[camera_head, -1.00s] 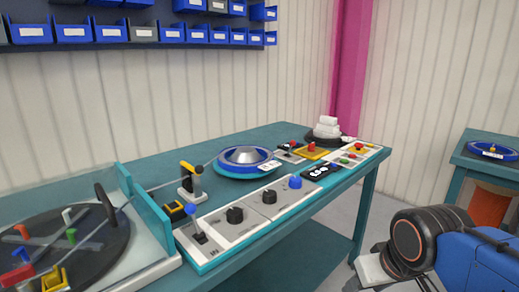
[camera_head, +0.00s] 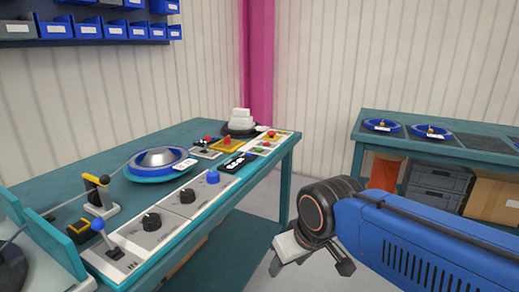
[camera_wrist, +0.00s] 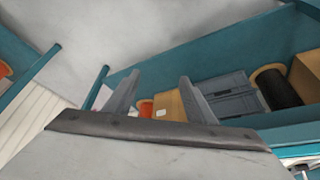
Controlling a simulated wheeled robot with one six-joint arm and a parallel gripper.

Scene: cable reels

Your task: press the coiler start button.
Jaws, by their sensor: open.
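The coiler's control strip (camera_head: 168,218) runs along the front edge of the teal bench (camera_head: 285,150). At its far end is a light panel with a small green button (camera_head: 262,150) and a red button (camera_head: 271,134) near it. The labels are too small to read, so I cannot tell for sure which one is the start button. My gripper (camera_head: 309,264) is in front of the bench, to the right of the panel and apart from it. In the wrist view its two fingers (camera_wrist: 158,82) are spread with nothing between them; no button shows there.
The strip also bears black knobs (camera_head: 152,222), a blue knob (camera_head: 213,177) and a blue-topped lever (camera_head: 105,236). A reel (camera_head: 158,160) lies on the bench. A second bench (camera_head: 355,155) with grey crates (camera_head: 436,184) stands at right. Open floor lies between the benches.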

